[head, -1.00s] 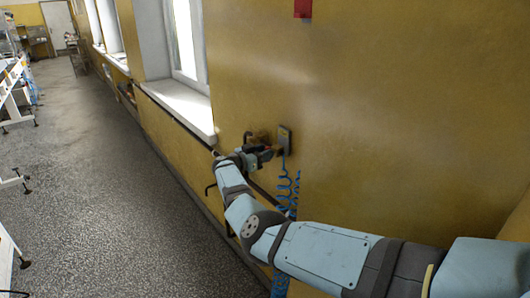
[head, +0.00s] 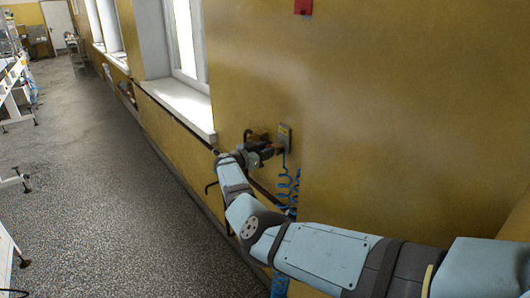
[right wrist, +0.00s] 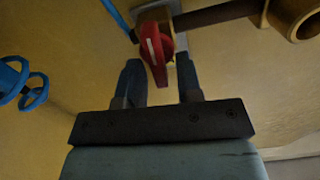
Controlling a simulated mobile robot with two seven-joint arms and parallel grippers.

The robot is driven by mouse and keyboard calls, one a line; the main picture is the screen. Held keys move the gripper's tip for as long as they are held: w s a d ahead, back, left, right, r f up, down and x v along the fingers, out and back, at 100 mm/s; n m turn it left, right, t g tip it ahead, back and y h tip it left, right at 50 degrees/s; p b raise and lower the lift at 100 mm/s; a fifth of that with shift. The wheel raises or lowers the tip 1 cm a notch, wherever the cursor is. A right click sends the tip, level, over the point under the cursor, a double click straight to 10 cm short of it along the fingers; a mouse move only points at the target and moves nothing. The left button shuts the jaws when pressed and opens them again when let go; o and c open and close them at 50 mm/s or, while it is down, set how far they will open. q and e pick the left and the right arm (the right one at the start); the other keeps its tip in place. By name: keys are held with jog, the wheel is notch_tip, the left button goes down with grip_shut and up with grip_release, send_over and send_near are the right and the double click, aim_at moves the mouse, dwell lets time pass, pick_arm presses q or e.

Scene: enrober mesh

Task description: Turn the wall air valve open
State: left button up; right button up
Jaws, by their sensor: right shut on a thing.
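The wall air valve has a red handle (right wrist: 157,50), set on a brass-coloured body in front of a small grey plate (head: 286,138) on the yellow wall. My right gripper (head: 272,151) is at the valve, close to the plate. In the right wrist view my right gripper (right wrist: 159,70) has one finger on each side of the red handle and is shut on it. In the head view the handle is hidden by the gripper. My left gripper is not in view.
A coiled blue air hose (head: 287,190) hangs below the valve, close to my right arm. A dark pipe (right wrist: 215,14) runs along the wall beside the valve. A window sill (head: 180,108) juts out to the left. The floor (head: 90,190) at left is mostly clear.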

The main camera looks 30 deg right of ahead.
pick_arm(q)
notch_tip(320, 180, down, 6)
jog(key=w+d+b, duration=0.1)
jog(key=b, duration=1.2)
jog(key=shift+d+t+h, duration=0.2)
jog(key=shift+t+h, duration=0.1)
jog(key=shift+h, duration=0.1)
pick_arm(e)
jog(key=shift+s+f+m, duration=0.2)
jog(key=shift+f+m, duration=0.05)
jog(key=shift+m, duration=2.55)
jog(key=shift+s+f+m, duration=0.25)
jog(key=shift+m, duration=2.55)
jog(key=shift+s+f+m, duration=0.2)
jog(key=shift+f+m, duration=0.05)
jog(key=shift+m, duration=2.55)
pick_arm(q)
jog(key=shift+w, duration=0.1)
pick_arm(e)
jog(key=o, duration=0.6)
jog(key=shift+d, duration=0.1)
jog(key=shift+c, duration=0.2)
